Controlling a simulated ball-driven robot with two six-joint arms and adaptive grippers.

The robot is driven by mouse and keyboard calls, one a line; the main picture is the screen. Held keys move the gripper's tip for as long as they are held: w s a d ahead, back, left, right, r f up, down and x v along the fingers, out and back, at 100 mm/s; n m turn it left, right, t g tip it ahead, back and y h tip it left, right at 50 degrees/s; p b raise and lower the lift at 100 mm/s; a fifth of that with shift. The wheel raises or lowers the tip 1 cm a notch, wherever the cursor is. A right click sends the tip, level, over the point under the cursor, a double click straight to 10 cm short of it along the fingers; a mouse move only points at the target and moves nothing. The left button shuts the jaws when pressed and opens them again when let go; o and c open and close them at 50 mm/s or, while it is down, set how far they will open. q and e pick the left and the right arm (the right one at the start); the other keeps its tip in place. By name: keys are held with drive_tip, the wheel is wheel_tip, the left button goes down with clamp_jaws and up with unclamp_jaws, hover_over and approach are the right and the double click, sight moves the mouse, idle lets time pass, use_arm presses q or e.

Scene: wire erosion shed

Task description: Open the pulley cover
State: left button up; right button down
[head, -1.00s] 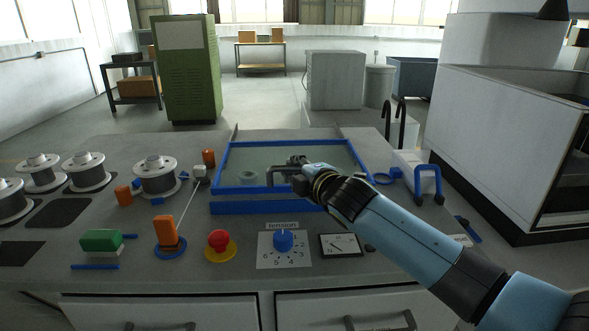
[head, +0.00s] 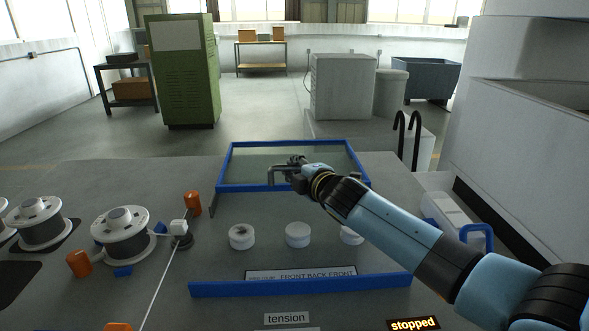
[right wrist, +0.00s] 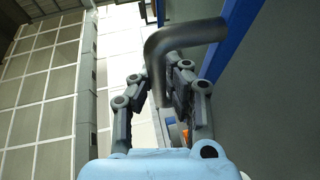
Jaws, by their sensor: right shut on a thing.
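The pulley cover (head: 294,146) is a clear pane in a blue frame, set back on the machine top. In front of it, several white round pulleys (head: 298,234) stand uncovered, the right one partly behind my arm. My right gripper (head: 290,168) is at the cover's near edge, shut on its grey bent handle (head: 272,172). In the right wrist view the handle (right wrist: 160,75) passes between the fingers, with the blue frame (right wrist: 232,40) beside it. My left gripper is not in view.
A blue front strip (head: 300,286) and a label stand before the pulleys. White wire spools (head: 122,235) and orange posts (head: 193,203) are at the left. Black hooks (head: 407,138) and a blue loop handle (head: 477,236) are at the right. A sign (head: 413,323) reads "stopped".

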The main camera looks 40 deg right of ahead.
drive_tip(key=shift+w+d+r, duration=0.1)
drive_tip(key=shift+w+r, duration=0.05)
drive_tip(key=shift+w, duration=0.05)
drive_tip(key=c, duration=1.3)
unclamp_jaws()
drive_tip(key=v, duration=1.2)
drive_tip(key=shift+s, duration=0.1)
